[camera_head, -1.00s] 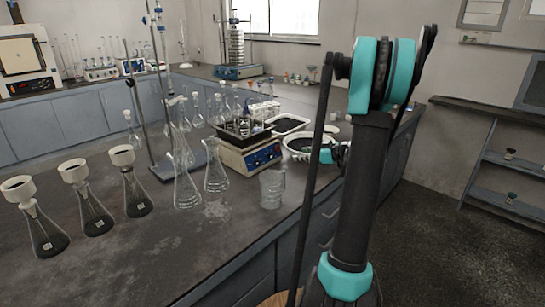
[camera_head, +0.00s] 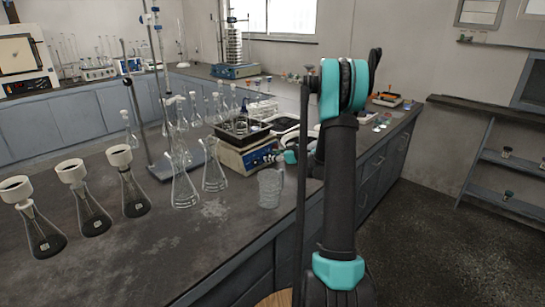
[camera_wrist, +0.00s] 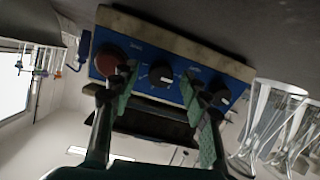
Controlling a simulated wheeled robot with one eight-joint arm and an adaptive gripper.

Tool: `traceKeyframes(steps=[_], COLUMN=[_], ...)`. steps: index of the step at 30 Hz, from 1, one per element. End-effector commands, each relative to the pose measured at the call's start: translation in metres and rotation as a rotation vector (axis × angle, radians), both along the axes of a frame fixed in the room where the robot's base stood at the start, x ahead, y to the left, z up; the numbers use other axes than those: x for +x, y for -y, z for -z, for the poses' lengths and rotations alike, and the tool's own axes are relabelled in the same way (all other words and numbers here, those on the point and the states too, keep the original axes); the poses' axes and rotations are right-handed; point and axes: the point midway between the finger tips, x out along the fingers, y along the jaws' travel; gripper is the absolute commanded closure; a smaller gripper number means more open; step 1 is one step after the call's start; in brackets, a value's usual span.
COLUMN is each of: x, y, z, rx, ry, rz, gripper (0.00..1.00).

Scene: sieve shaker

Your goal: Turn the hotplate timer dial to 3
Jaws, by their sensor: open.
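The hotplate (camera_head: 231,160) stands on the bench with a dark tray on top. Its blue panel (camera_wrist: 140,62) fills the upper middle of the wrist view and seems upside down there. The panel carries a red knob (camera_wrist: 109,62), a middle black dial (camera_wrist: 161,75) and another black dial (camera_wrist: 221,97). The labels are too small to read, so I cannot tell which dial is the timer. My gripper (camera_wrist: 165,84) is open in front of the panel, its fingers on either side of the middle dial. Contact cannot be told. In the head view my gripper (camera_head: 277,157) covers part of the panel.
A glass beaker (camera_head: 270,188) stands close in front of the hotplate. Conical flasks (camera_head: 184,185) stand to its left, beside a burette stand (camera_head: 141,120). Flasks with white funnels (camera_head: 128,185) are further left.

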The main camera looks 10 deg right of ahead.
Motion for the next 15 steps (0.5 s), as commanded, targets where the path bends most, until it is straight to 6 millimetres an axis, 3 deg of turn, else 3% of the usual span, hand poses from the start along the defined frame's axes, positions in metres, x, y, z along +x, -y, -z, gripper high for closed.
traceKeyframes(steps=[11, 15], x=[0.0038, 0.0038], y=[-0.0034, -0.0033], z=[0.002, 0.002], rx=[0.0, 0.0], ry=[0.0, 0.0], rz=[-0.001, -0.001], gripper=[0.54, 0.71])
